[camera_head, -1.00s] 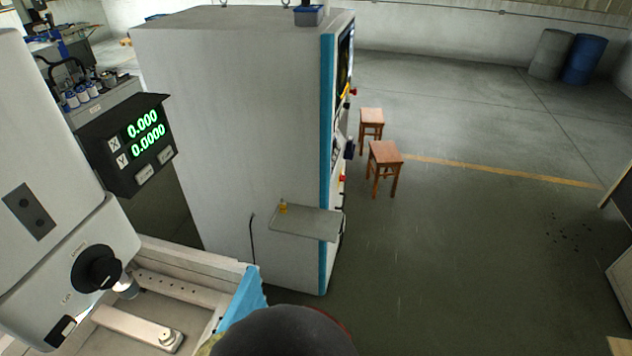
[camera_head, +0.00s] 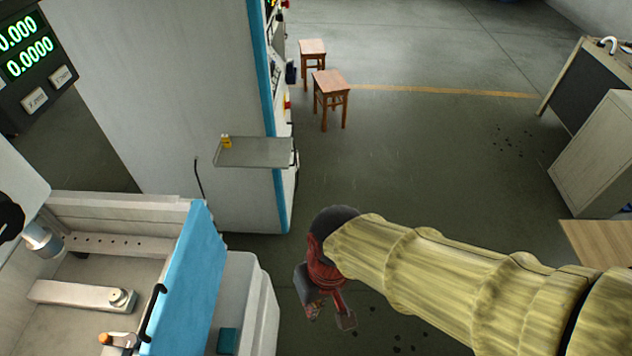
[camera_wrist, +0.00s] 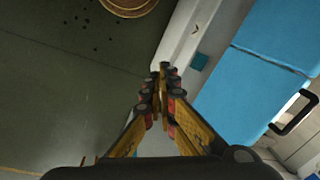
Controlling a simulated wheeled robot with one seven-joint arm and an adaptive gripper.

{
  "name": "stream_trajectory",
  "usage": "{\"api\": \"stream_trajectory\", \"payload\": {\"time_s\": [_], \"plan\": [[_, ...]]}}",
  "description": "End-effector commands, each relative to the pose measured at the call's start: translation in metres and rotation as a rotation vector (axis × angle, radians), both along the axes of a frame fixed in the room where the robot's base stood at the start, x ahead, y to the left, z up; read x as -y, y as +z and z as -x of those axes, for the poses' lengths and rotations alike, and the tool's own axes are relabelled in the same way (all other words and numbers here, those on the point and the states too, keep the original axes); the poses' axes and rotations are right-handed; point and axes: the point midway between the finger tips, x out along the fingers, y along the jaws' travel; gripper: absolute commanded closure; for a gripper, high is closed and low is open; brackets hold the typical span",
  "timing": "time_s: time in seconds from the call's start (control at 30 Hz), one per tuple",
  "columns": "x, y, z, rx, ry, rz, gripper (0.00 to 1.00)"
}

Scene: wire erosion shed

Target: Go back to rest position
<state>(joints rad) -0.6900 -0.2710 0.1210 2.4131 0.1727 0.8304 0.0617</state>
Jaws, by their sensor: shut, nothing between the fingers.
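My gripper (camera_head: 329,310) hangs at the end of my yellow-sleeved arm, low in the middle of the head view. It is over the floor, just right of the white machine base with the blue door (camera_head: 187,275). In the wrist view the fingers of my gripper (camera_wrist: 165,69) come together at their tips with nothing between them. The blue door (camera_wrist: 262,90) and its dark handle show at the right of that view.
A tall grey cabinet (camera_head: 165,90) carries a small shelf (camera_head: 252,152) with a yellow item (camera_head: 226,141). Two wooden stools (camera_head: 330,85) stand beyond it. A bench (camera_head: 595,150) is at the right. A round brown object (camera_wrist: 128,6) tops the wrist view. Middle floor is clear.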

Motion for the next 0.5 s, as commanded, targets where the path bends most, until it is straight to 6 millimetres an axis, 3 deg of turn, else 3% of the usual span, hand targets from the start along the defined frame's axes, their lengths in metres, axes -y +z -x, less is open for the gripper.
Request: {"api": "stream_trajectory", "payload": {"time_s": [0.03,0.2,0.4,0.5], "plan": [[0.022,-0.009,-0.012,0.047,-0.018,-0.006,1.00],[0.090,-0.011,-0.037,0.185,-0.105,0.008,1.00],[0.159,-0.015,-0.050,0.355,-0.299,0.008,1.00],[0.184,-0.016,-0.051,0.421,-0.396,0.001,1.00]]}}
